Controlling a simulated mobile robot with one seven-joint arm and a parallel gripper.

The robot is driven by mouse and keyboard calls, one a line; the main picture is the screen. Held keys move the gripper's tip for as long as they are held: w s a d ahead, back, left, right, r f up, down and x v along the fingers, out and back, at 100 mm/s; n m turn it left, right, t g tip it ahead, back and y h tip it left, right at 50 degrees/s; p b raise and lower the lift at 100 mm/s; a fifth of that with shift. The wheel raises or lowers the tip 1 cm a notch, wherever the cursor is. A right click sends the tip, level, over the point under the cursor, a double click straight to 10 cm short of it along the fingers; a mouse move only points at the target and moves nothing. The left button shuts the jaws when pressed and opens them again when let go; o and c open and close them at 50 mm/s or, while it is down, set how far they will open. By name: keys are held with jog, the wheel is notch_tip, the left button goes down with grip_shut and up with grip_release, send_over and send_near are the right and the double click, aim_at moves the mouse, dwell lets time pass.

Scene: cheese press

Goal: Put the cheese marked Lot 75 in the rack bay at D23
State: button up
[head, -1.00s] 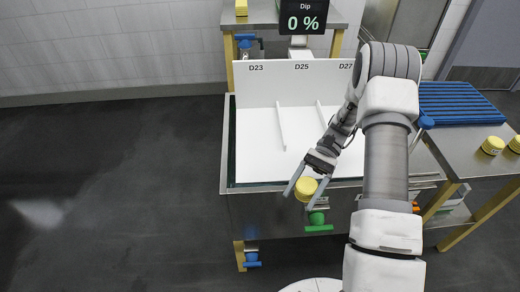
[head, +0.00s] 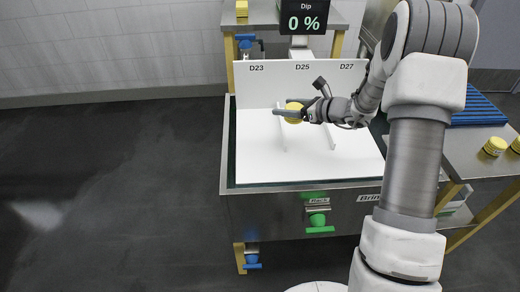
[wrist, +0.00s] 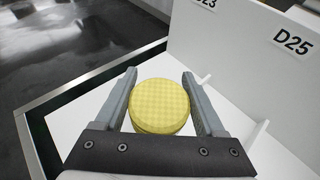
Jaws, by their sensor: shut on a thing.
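My gripper (head: 290,112) is shut on a round yellow cheese (head: 294,108), held above the white rack near the first divider. The wrist view shows the cheese (wrist: 160,106) between the two fingers; no lot mark can be read on it. The white rack (head: 262,152) has upright dividers and a back board (head: 280,82) labelled D23, D25 and D27 from left to right. The D23 bay (head: 255,130) at the left looks empty. In the wrist view the D25 label (wrist: 293,42) shows at upper right, and the D23 label is partly cut off.
More yellow cheeses (head: 495,146) stand on the steel table at right, beside a blue slatted rack (head: 478,108). Another yellow piece (head: 241,8) sits at the back.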

jog(key=b, duration=0.4)
send_over(255, 152)
notch_tip(255, 152, down, 7)
jog(key=shift+a, duration=0.15)
jog(key=shift+f+b, duration=0.45)
jog(key=shift+f, duration=1.45)
jog(key=shift+f, duration=0.2)
jog(key=o, duration=1.4)
jog(key=shift+o, duration=0.2)
jog(key=shift+r, duration=0.15)
